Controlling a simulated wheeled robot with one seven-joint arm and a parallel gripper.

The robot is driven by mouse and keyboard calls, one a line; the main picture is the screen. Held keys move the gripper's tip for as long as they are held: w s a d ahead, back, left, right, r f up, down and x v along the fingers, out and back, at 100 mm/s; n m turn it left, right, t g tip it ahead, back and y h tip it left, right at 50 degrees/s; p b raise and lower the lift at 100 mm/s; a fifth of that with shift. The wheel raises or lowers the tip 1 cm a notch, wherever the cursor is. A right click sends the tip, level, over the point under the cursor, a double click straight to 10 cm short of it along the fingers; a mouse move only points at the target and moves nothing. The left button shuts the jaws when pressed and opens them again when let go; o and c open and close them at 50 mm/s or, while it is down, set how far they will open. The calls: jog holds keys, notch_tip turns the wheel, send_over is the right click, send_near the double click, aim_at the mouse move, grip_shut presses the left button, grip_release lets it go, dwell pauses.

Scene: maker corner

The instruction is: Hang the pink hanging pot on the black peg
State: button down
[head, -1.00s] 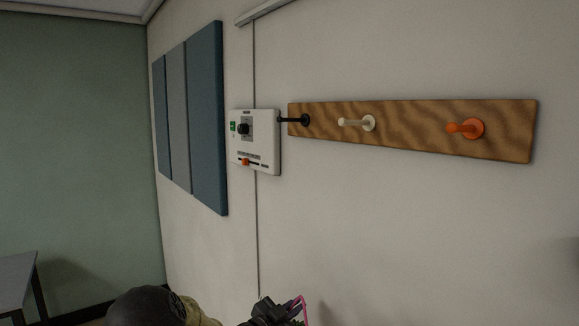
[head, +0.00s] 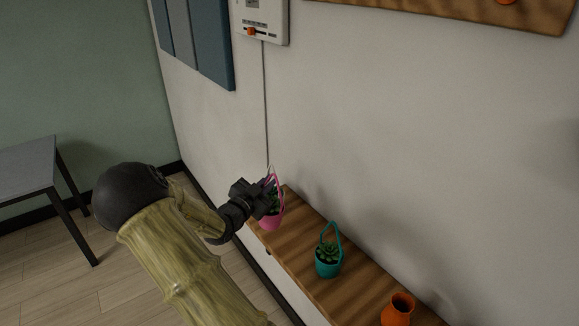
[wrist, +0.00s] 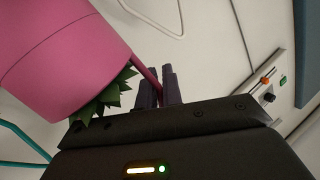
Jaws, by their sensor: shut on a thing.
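The pink hanging pot (head: 270,222), with a green plant and a thin pink loop handle, is at the far end of the wooden shelf in the head view. I cannot tell whether its base touches the shelf. My gripper (head: 269,188) is shut on its handle. In the wrist view, the pot (wrist: 62,55) fills the upper left, tilted in the picture, and the handle runs between the dark fingers (wrist: 159,88). The black peg is out of view now.
The wooden shelf (head: 292,232) also carries a teal hanging pot (head: 327,268) and an orange vase (head: 397,310). The peg board's lower edge (head: 465,16) shows at the top. A white control panel (head: 262,20) is on the wall. A grey table (head: 28,163) stands left.

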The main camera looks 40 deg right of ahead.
jog(key=w+a+f+n+t+y, duration=0.25)
jog(key=a+f+n+t, duration=0.2)
jog(key=a+f, duration=0.35)
jog(key=w+a+f+n+t+y, duration=0.25)
jog(key=a+f+t+y, duration=0.2)
jog(key=a, duration=0.45)
jog(key=s+a+f+n+t+y+b, duration=0.1)
jog(key=s+a+f+n+y, duration=0.3)
jog(key=f, duration=0.5)
jog(key=s+a+f+n+t+y+b, duration=0.1)
jog(key=s+a+f+n+t+y, duration=0.2)
jog(key=a+f+y, duration=0.3)
notch_tip(320, 180, down, 4)
jog(key=shift+s+a+r+n, duration=0.1)
jog(key=shift+s+a+n, duration=0.4)
jog(key=shift+a, duration=0.45)
jog(key=shift+d, duration=0.1)
